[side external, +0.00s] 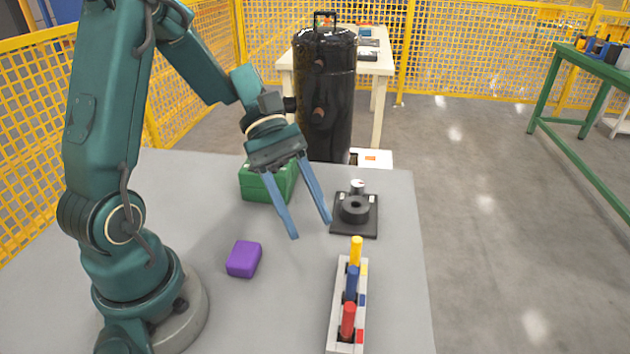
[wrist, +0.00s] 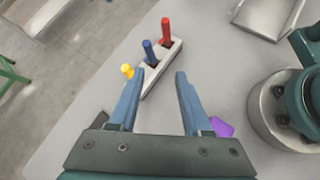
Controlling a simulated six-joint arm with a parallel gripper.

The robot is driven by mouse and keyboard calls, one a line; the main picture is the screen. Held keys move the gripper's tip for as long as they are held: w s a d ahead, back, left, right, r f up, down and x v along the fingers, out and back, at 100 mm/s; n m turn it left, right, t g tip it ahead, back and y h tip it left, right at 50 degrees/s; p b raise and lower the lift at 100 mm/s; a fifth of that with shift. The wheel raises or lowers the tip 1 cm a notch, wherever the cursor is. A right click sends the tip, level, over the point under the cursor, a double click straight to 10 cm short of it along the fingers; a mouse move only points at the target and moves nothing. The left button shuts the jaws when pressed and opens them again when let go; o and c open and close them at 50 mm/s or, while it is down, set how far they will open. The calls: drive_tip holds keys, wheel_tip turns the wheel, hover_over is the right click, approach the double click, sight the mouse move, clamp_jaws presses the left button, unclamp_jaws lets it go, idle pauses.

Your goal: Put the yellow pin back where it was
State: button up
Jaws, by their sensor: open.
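A long pale pin holder (side external: 333,318) with colour marks lies near the table's right side. The yellow pin (side external: 356,250) stands upright at the holder's far end, beside the yellow mark. In the wrist view the yellow pin (wrist: 127,72) shows at the holder's end; I cannot tell whether it is fully seated. The blue pin (side external: 351,284) stands in the middle and the red pin (side external: 348,320) at the near end. My gripper (side external: 312,230) is open and empty, above the table, left of and beyond the holder. Its fingers (wrist: 155,88) partly hide the holder in the wrist view.
A black fixture with a round ring (side external: 356,208) stands beyond the holder. A green box (side external: 262,186) is behind my gripper and a purple block (side external: 244,259) lies to the left. A black tank (side external: 325,100) stands beyond the table. Bare table lies between the purple block and holder.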

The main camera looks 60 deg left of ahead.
drive_tip(key=s+a+r+m+t+y, duration=0.1)
drive_tip(key=s+r+m+t+y, duration=0.4)
drive_tip(key=m+y, duration=0.5)
drive_tip(key=s+m+t, duration=0.1)
drive_tip(key=m, duration=0.3)
drive_tip(key=shift+s+a, duration=0.3)
drive_tip(key=shift+s, duration=0.1)
idle(0.4)
